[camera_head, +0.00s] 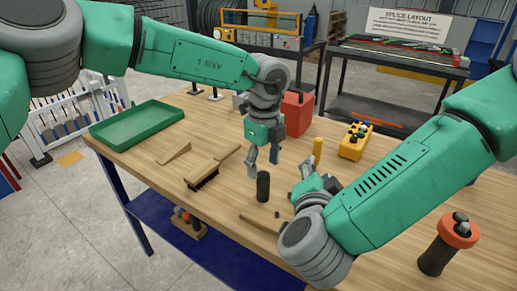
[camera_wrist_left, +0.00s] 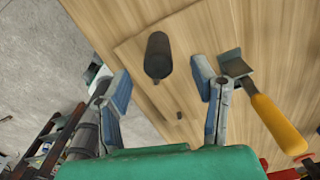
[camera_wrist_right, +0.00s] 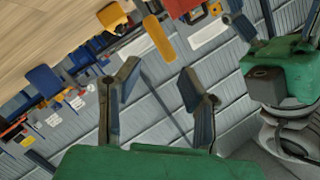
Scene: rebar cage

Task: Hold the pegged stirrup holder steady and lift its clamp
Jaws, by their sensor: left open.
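The holder looks like a thin wooden board (camera_head: 262,222) with a small dark peg (camera_head: 277,214), also seen in the left wrist view (camera_wrist_left: 179,115). A dark upright cylinder (camera_head: 263,186) stands at its far edge; it also shows in the left wrist view (camera_wrist_left: 158,55). I cannot tell which part is the clamp. My left gripper (camera_head: 262,163) is open and empty, pointing down above the cylinder, its fingers (camera_wrist_left: 162,82) apart. My right gripper (camera_head: 310,181) is open and empty, just right of the cylinder. My right forearm hides part of the board.
A brush (camera_head: 213,167), wooden wedge (camera_head: 174,153) and green tray (camera_head: 137,123) are left. A red box (camera_head: 298,112) and yellow block (camera_head: 355,142) stand behind. An orange-topped black cylinder (camera_head: 447,245) is near right.

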